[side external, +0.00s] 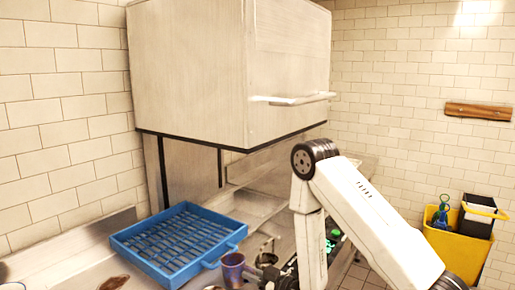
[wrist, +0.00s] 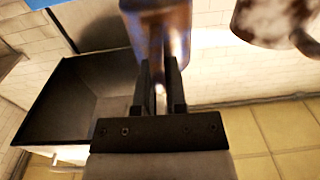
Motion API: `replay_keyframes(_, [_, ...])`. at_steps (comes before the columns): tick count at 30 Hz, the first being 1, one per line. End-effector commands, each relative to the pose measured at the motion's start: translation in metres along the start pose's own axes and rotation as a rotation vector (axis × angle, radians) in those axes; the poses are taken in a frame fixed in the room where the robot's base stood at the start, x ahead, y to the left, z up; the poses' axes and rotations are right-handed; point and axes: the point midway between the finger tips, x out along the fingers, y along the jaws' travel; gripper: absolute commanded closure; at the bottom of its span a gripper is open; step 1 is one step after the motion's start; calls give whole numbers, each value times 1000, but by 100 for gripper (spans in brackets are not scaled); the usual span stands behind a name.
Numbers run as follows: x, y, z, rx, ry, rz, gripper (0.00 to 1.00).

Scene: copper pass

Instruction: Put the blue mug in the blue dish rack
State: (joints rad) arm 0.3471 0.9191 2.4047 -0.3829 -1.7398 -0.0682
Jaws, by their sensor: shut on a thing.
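The blue mug (side external: 232,268) looks purple-blue in the side view, low in the picture and just right of the rack's front corner. Its wall (wrist: 157,28) fills the top middle of the wrist view. My gripper (wrist: 160,80) is shut on the mug, with one dark finger on each side of the held part. In the side view, the gripper is partly hidden behind my arm and the picture's lower edge. The blue dish rack (side external: 150,262) lies on the counter at left, with a slatted floor and no dishes visible in it. The mug appears close to its near right corner.
A pale stained mug (wrist: 265,22) shows at top right of the wrist view. A large cabinet hood (side external: 200,70) overhangs behind the rack. A brown item (side external: 114,283) lies on the counter at lower left. A yellow bucket (side external: 462,245) stands far right.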

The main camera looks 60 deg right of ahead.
Motion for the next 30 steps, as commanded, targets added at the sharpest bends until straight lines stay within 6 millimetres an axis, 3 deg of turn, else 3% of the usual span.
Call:
replay_keyframes(8, [0,0,5,0,1,0,100])
replay_keyframes(19, [0,0,33,1,1,0,100])
replay_keyframes(29, [0,0,39,0,-5,0,100])
replay_keyframes(30, [-1,0,39,1,-7,0,78])
